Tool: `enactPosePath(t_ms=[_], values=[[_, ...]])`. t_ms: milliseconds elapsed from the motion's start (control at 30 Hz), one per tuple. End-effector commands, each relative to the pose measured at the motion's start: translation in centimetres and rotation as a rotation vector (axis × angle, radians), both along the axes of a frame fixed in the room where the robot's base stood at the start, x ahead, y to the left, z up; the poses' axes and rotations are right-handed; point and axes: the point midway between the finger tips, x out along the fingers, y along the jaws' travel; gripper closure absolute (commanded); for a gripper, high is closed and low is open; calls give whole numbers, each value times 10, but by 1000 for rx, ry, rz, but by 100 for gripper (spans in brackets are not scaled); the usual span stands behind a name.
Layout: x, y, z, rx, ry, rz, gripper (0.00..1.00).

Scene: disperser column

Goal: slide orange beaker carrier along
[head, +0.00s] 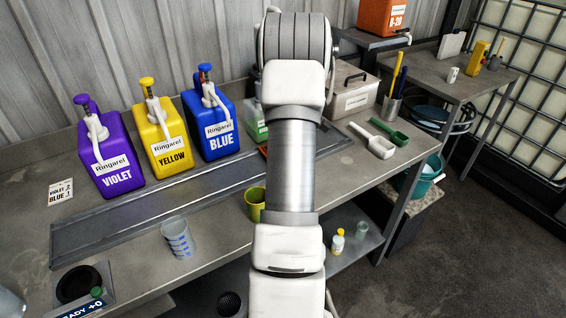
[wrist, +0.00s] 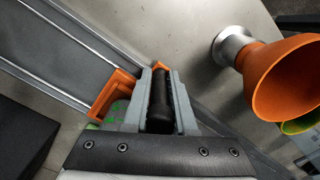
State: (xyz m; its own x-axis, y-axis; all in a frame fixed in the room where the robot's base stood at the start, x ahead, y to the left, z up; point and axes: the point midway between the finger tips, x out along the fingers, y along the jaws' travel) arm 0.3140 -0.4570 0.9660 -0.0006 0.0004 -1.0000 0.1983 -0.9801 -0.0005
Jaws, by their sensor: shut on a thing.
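The orange beaker carrier (wrist: 108,97) shows in the wrist view, partly hidden behind my gripper (wrist: 160,85). My gripper is shut on a black upright grip that stands between its fingers; an orange edge shows just behind it. Something green lies at the carrier's lower left. In the head view the track (head: 110,226) runs along the bench, and a small orange edge (head: 263,151) shows left of my arm. My arm hides my gripper and most of the carrier there.
Violet (head: 111,158), yellow (head: 164,145) and blue (head: 211,122) jugs stand behind the track. A measuring cup (head: 177,239) and a yellow-green cup (head: 255,203) stand in front. An orange funnel (wrist: 284,78) is right of my gripper. Scoops (head: 373,140) lie at the bench's right.

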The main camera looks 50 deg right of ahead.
Motion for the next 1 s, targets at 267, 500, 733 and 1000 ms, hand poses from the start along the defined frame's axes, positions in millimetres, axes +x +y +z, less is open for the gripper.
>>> enactPosePath(t_ms=[267,500,733,1000], values=[[0,-7,1,-3,-4,1,100],[0,-6,2,-3,-4,1,73],[-1,-6,1,-2,-2,1,45],[-1,-6,3,-1,-1,0,45]])
